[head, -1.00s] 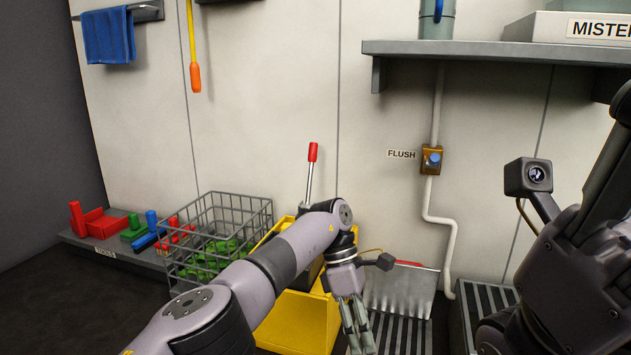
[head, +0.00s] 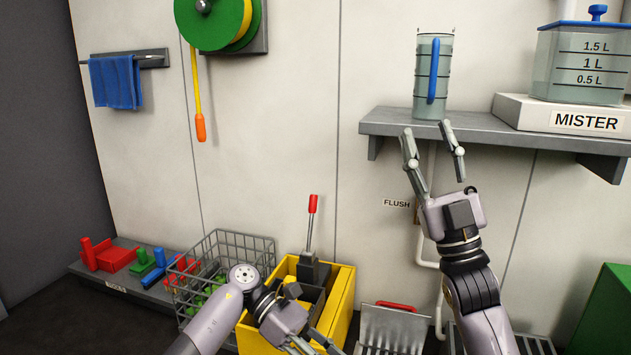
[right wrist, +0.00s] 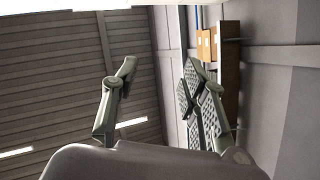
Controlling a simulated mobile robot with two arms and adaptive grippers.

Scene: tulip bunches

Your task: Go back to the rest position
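My right gripper (head: 428,140) is raised at the shelf's front edge in the head view, fingers pointing up. Its fingers are spread with nothing between them. The right wrist view also shows the gripper (right wrist: 160,75) open and empty. My left gripper (head: 312,345) is low at the bottom edge of the head view, in front of the yellow bin. Its fingertips are partly cut off, so its opening is unclear.
A shelf (head: 385,123) carries a measuring jug (head: 424,75) close above my right fingers, and a water tank (head: 575,85) on a MISTER base (head: 520,108).

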